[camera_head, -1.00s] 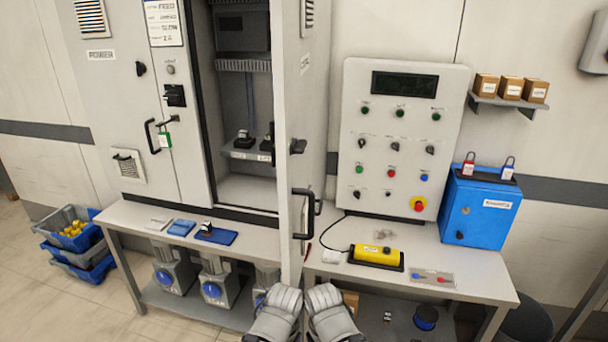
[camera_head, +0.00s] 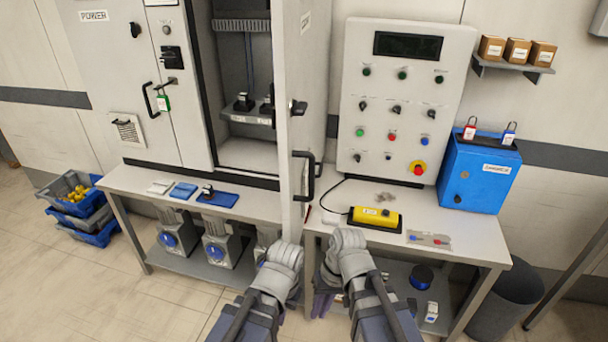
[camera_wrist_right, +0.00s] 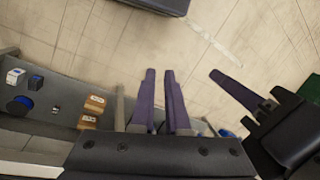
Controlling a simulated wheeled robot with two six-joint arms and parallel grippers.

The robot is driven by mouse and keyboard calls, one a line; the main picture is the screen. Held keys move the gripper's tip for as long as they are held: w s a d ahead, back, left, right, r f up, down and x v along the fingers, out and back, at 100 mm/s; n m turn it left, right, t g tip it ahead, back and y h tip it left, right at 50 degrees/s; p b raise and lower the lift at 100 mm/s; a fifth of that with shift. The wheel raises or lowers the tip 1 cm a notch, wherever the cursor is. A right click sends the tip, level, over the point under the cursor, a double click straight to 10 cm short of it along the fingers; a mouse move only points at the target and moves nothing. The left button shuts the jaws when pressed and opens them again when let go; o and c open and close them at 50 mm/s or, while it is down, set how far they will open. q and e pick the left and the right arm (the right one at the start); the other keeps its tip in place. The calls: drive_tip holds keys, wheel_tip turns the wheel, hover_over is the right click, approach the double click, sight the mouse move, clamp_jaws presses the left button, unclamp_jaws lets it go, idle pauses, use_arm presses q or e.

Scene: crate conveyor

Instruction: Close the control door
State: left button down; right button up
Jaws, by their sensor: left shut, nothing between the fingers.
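The control door (camera_head: 291,120) is a light grey panel standing open, swung out from the cabinet (camera_head: 198,75) and seen nearly edge-on in the head view. Its black handle (camera_head: 306,178) sits low on the door. My left gripper (camera_wrist_right: 230,85) shows at the right there, shut and empty.
The table (camera_head: 470,232) holds a yellow control box (camera_head: 375,216), a blue box (camera_head: 476,178) and a sloped button panel (camera_head: 400,90). A blue mat (camera_head: 218,198) lies before the cabinet. Motors (camera_head: 222,248) stand on the lower shelf. Crates (camera_head: 75,205) stand at the left.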

drive_tip(key=w+r+y, duration=0.2)
drive_tip(key=w+r+m+y, duration=0.1)
drive_tip(key=w+r+y, duration=0.1)
drive_tip(key=r, duration=0.1)
drive_tip(key=shift+a+m+y+p, duration=0.2)
drive_tip(key=shift+m+y+p, duration=0.1)
drive_tip(key=shift+y+p, duration=0.1)
clamp_jaws()
drive_tip(key=m+t+y+p, duration=0.15)
drive_tip(key=t+y, duration=0.25)
drive_tip(key=y, duration=0.6)
approach(291, 196)
drive_tip(key=shift+m, duration=0.45)
drive_tip(key=a, duration=0.6)
drive_tip(key=shift+w+a, duration=0.35)
drive_tip(key=shift+a, duration=0.05)
drive_tip(key=shift+a, duration=0.1)
